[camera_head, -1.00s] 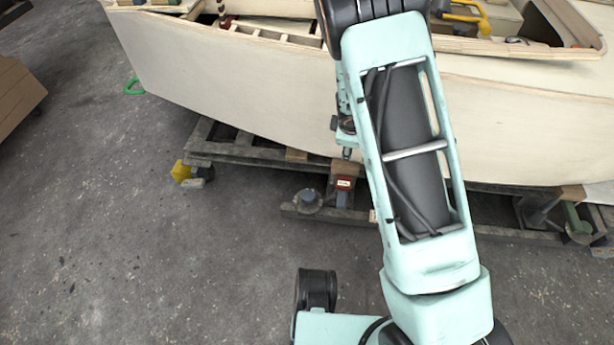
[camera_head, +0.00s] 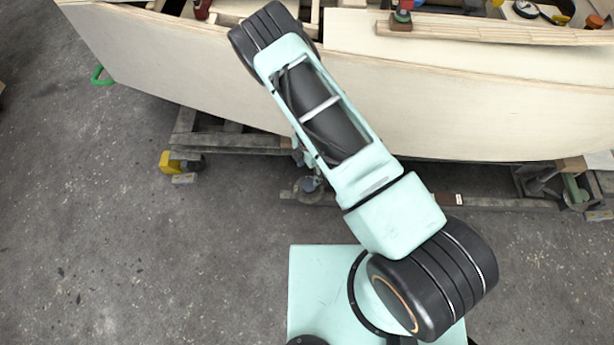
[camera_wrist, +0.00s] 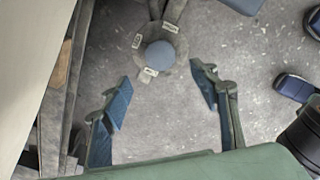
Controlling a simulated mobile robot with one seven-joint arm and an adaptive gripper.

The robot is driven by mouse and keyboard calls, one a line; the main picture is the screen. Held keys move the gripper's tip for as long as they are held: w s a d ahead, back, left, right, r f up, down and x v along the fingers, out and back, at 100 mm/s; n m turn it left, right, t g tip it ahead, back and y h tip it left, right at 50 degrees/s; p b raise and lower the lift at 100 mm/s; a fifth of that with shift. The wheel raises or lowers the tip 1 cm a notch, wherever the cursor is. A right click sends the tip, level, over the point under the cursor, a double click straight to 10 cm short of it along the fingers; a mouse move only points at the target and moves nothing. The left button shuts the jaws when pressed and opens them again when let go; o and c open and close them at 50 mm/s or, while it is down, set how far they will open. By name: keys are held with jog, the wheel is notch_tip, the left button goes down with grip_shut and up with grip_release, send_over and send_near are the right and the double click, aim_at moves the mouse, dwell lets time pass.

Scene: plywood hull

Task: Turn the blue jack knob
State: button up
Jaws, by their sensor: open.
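The blue jack knob (camera_wrist: 160,55) is a round, grey-blue cap on a grey jack with small pale labels around it, in the upper middle of the wrist view. It also shows small in the head view (camera_head: 309,185), low beside the hull's support frame. My gripper (camera_wrist: 162,88) is open, with its two blue-padded fingers apart and nothing between them. The knob lies beyond the fingertips, roughly in line with the gap and not touched. In the head view my arm hides most of the gripper.
The plywood hull (camera_head: 200,75) rests above a timber frame (camera_head: 225,141) just behind the jack. In the wrist view the hull side (camera_wrist: 28,70) and timbers fill the left edge. A yellow block (camera_head: 172,162) stands left. Grey floor (camera_head: 120,245) in front is clear.

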aim_at(309, 185)
notch_tip(309, 185, down, 10)
jog(key=b, duration=0.3)
jog(key=c, duration=1.2)
